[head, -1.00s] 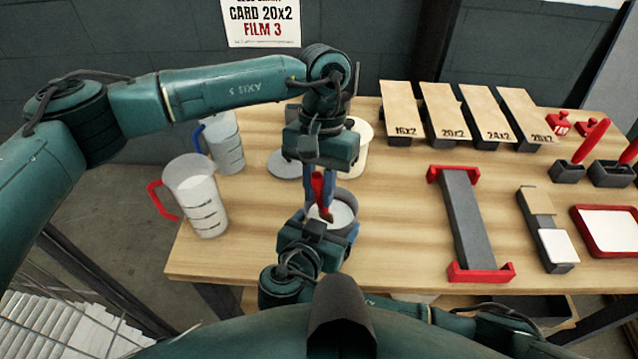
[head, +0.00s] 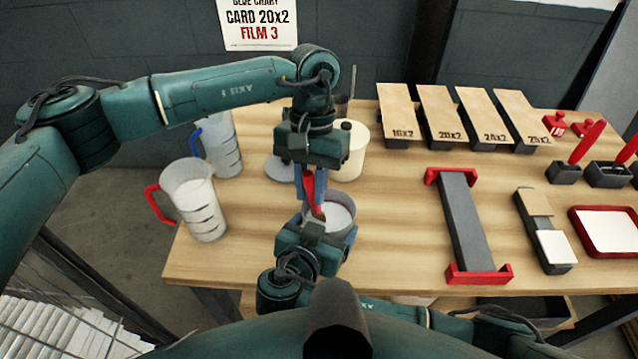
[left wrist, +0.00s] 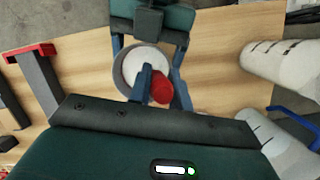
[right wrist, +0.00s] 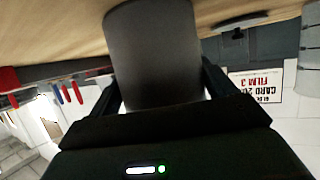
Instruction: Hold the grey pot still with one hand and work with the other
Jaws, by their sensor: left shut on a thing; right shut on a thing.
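The grey pot (head: 349,240) stands on the table with white contents in it. My right gripper (head: 318,228) is shut on the pot's near side. In the right wrist view the pot's grey wall (right wrist: 152,55) fills the space between the fingers. My left gripper (head: 310,185) is above the pot, shut on a red-handled tool (head: 311,192). The tool is tilted, with its lower end inside the pot's rim near the left side. In the left wrist view the red handle (left wrist: 162,90) partly covers the white contents. The tool's tip is hard to make out.
A red-handled jug (head: 197,205) and a blue-handled jug (head: 221,150) stand left. A cream canister (head: 350,150) is behind the pot. A grey bar with red ends (head: 467,220) lies right, beyond clear table. Several labelled boards (head: 440,115) lie at the back.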

